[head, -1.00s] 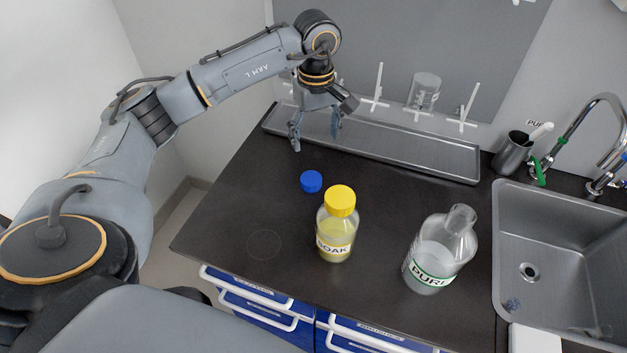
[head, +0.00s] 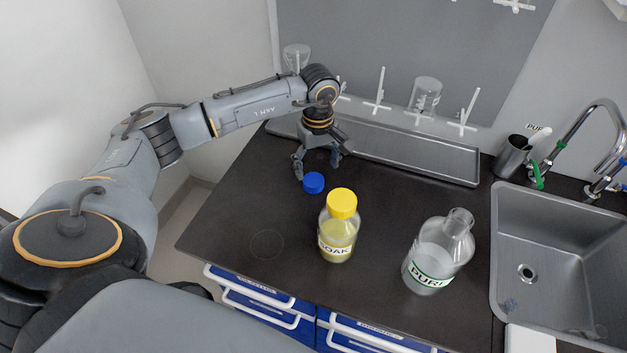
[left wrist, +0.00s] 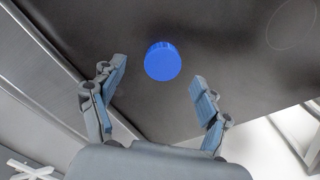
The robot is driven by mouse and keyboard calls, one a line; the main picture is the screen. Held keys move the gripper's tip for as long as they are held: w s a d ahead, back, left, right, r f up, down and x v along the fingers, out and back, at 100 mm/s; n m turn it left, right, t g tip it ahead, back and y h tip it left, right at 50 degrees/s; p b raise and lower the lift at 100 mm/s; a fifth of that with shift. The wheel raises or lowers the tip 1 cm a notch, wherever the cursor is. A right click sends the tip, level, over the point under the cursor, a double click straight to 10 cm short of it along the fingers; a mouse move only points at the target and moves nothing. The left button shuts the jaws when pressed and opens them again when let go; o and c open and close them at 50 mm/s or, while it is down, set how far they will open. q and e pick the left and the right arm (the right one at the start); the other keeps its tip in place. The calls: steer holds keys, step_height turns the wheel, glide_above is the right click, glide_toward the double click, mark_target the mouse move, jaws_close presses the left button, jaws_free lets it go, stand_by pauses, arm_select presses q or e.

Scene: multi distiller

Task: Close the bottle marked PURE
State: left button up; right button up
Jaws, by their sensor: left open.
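The bottle marked PURE (head: 428,265) stands upright and uncapped on the dark counter, left of the sink. A blue cap (head: 313,183) lies on the counter behind the yellow-capped bottle. It also shows in the left wrist view (left wrist: 163,61), ahead of the gap between the fingers. My left gripper (head: 318,174) is open and empty, low over the counter just behind the blue cap. In the left wrist view its spread fingers (left wrist: 160,88) show on either side of the cap, not touching it. My right gripper is not in view.
A bottle marked SOAK (head: 338,236) with a yellow cap stands between the blue cap and the PURE bottle. A metal tray (head: 400,146) and pegs holding glassware are along the back. A sink (head: 560,260) and metal cup (head: 512,155) are at right. The counter's front left is clear.

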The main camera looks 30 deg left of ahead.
mark_target(313, 179)
arm_select(q)
steer(key=shift+f, duration=0.15)
steer(key=f+p, duration=0.1)
steer(key=f, duration=0.1)
steer(key=a+f+p, duration=0.1)
steer(key=f, duration=0.1)
steer(key=shift+s+f, duration=0.1)
steer(key=shift+f, duration=0.35)
steer(key=shift+c, duration=0.5)
steer(key=c, duration=0.8)
